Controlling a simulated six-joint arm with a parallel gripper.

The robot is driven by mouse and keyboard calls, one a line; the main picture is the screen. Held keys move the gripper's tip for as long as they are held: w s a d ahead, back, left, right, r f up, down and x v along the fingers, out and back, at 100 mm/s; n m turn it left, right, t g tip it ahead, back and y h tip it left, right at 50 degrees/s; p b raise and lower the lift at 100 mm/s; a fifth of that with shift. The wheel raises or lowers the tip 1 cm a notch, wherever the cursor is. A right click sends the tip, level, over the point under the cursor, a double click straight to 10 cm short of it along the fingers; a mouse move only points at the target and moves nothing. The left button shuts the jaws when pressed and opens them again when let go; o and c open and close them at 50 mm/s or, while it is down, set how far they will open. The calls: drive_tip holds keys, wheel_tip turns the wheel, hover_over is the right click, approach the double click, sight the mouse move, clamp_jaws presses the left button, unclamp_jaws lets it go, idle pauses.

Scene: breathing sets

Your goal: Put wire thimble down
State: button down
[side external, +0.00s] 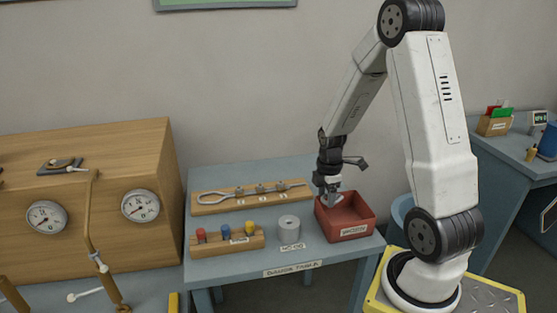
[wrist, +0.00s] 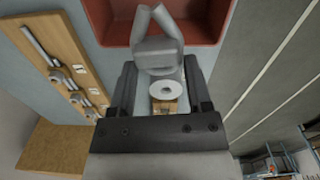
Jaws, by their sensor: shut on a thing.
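My gripper (side external: 328,184) points down and is shut on the wire thimble, a pale grey, bent piece. The thimble (side external: 335,199) shows below the fingertips, in front of the left part of the open red tray (side external: 348,234). In the wrist view my gripper's dark fingers (wrist: 160,88) flank the thimble (wrist: 157,48), whose two prongs point up the picture and overlap the red tray (wrist: 97,22). I cannot tell whether the thimble touches the tray.
A grey roll (side external: 289,229) stands left of the tray on the blue table (side external: 250,262). A wooden block (side external: 222,245) with coloured pegs and a wooden rack (side external: 210,204) with metal fittings lie farther left. A wooden gauge panel (side external: 95,185) stands at the left.

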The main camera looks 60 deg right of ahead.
sight(340, 196)
drive_tip(key=shift+m, duration=0.6)
drive_tip(key=s+d, duration=0.1)
drive_tip(key=s+d+f, duration=0.1)
drive_tip(key=s+d, duration=0.1)
drive_tip(key=shift+d+f, duration=0.1)
drive_tip(key=shift+f, duration=0.15)
drive_tip(key=shift+f, duration=2.1)
drive_tip(key=shift+f, duration=1.75)
drive_tip(key=shift+f, duration=0.15)
unclamp_jaws()
